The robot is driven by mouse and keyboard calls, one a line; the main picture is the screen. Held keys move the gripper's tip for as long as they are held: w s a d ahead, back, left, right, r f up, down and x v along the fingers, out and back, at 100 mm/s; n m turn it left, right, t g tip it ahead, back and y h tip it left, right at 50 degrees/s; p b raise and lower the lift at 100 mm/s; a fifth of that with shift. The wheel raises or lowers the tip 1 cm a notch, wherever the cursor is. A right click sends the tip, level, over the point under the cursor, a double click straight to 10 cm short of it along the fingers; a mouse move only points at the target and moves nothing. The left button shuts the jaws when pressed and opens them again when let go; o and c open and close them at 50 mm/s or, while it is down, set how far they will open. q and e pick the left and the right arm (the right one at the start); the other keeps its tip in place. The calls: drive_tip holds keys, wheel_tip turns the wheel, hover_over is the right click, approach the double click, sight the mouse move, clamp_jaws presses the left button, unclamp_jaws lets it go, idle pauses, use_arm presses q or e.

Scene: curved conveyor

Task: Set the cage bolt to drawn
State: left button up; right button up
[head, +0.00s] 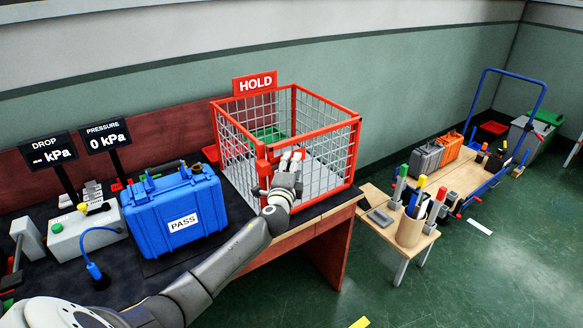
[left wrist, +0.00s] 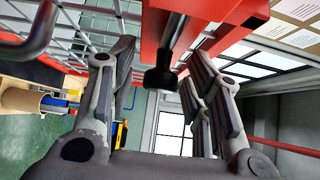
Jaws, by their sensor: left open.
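The red-framed wire cage (head: 355,150) with a HOLD sign (head: 255,84) stands on the dark bench. My left gripper (head: 290,165) is at the cage's near front corner, with its arm coming from the lower left. In the left wrist view the cage bolt's black knob (left wrist: 160,80) hangs on a grey rod (left wrist: 172,38) below a red bracket (left wrist: 215,10). The open fingers of the left gripper (left wrist: 163,68) stand on either side of the knob, apart from it as far as I can see. In the head view the gripper hides the bolt. My right gripper is out of view.
A blue case marked PASS (head: 176,208) stands left of the cage, close to my left arm. A small side table with a pen holder (head: 411,230) and a blue trolley (head: 490,160) are on the right. Green floor (head: 480,275) is open at the lower right.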

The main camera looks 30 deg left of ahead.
use_arm(q)
clamp_jaws()
idle(0.3)
drive_tip(key=shift+w+d+f, duration=0.1)
drive_tip(key=shift+w, duration=0.15)
drive_tip(key=w+b, duration=0.1)
drive_tip(key=w+d, duration=0.1)
drive_tip(key=w, duration=0.1)
drive_tip(key=shift+d+b, duration=0.15)
drive_tip(key=shift+b, duration=0.25)
